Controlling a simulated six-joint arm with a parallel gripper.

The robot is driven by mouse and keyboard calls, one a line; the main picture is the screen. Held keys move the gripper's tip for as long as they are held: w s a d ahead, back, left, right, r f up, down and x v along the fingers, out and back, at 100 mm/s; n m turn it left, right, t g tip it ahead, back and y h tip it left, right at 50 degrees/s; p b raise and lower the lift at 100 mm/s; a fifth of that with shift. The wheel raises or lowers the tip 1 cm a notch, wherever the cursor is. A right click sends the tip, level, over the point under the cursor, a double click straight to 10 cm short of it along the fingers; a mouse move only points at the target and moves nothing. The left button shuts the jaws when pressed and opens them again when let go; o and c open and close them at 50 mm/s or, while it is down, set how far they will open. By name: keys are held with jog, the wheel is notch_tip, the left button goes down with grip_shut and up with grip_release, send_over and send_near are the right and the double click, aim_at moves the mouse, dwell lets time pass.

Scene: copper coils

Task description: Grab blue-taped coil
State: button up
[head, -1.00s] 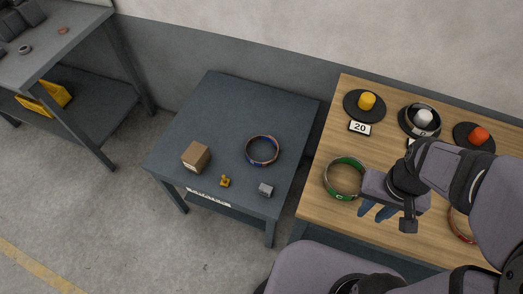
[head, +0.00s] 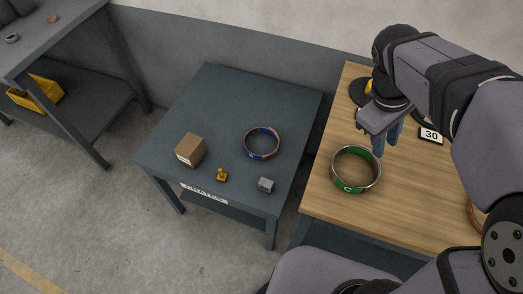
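The blue-taped coil (head: 262,155) is a copper-coloured ring with blue tape. It lies flat on the dark grey table (head: 240,100) in the middle of the head view. My gripper (head: 385,146) is over the wooden table, to the right of that coil and well apart from it. Its two blue fingers point down with a gap between them, and nothing shows between them. The green-taped coil (head: 374,172) lies on the wooden table just below the gripper in the picture.
A cardboard box (head: 191,150), a small yellow object (head: 222,175) and a grey block (head: 266,184) lie near the blue-taped coil. The wooden table (head: 410,205) holds a "30" sign (head: 431,135) and another coil (head: 476,214), partly hidden by my arm. The dark table's back is clear.

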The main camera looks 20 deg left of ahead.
jog(key=w+a+f+n+t+h+b, duration=0.1)
jog(key=w+a+n+t+b, duration=0.2)
jog(key=w+a+n+b, duration=0.4)
jog(key=w+a+n+t+h+b, duration=0.25)
jog(key=a+n+b, duration=0.25)
jog(key=a, duration=0.4)
jog(key=s+a+n+t+b, duration=0.3)
jog(key=a+n+b, duration=0.15)
jog(key=a, duration=0.35)
jog(key=s+a+n+t+b, duration=0.2)
jog(key=s+a+n+b, duration=0.1)
jog(key=a+b, duration=0.4)
jog(key=shift+y, duration=0.25)
jog(key=f, duration=2.1)
jog(key=a+f+p, duration=0.1)
jog(key=f, duration=1)
jog(key=shift+a+f, duration=0.1)
jog(key=shift+b+x, duration=0.5)
jog(key=shift+x, duration=3.2)
grip_shut()
